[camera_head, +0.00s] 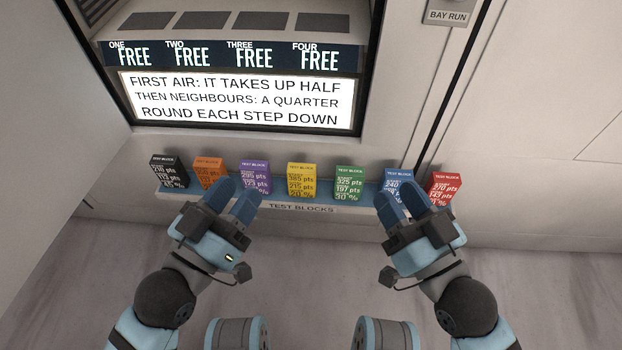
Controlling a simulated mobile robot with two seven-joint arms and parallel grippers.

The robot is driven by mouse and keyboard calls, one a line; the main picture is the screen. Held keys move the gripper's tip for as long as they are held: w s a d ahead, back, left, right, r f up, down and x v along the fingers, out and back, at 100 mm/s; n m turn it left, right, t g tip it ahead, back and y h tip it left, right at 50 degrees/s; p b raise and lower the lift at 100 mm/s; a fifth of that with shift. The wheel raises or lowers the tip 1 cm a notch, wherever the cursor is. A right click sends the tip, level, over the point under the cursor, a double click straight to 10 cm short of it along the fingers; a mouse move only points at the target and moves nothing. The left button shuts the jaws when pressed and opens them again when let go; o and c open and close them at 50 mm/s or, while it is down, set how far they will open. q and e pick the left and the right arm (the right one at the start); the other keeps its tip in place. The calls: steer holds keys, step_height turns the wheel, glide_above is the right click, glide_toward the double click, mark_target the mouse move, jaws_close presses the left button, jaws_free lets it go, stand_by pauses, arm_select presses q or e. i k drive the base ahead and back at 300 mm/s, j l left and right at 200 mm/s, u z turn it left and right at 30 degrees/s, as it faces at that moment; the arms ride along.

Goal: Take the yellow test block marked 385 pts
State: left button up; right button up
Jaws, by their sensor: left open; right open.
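The yellow test block (302,180) stands upright on the shelf labelled TEST BLOCKS, between the purple block and the green block. Its face reads 385 pts or close to it, in small print. My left gripper (234,192) is open and empty, its fingers in front of the orange and purple blocks, to the left of the yellow block. My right gripper (403,197) is open and empty, its fingers in front of the blue block, to the right of the yellow block. Nothing covers the yellow block.
Other blocks on the shelf (338,211) are black (168,171), orange (209,172), purple (255,177), green (349,182), blue (398,178) and red (443,188). Above is a recessed bay with a lit sign (238,100) and four FREE labels. A BAY RUN plate (448,13) is upper right.

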mark_target(301, 177)
steer(key=l+u, duration=0.2)
steer(key=l, duration=0.5)
steer(key=l+u, duration=0.15)
steer(key=l, duration=0.6)
steer(key=k+l+u, duration=0.2)
steer(key=l, duration=0.5)
steer(key=i+l+u, duration=0.1)
steer(key=i+l, duration=0.35)
steer(key=l, duration=0.15)
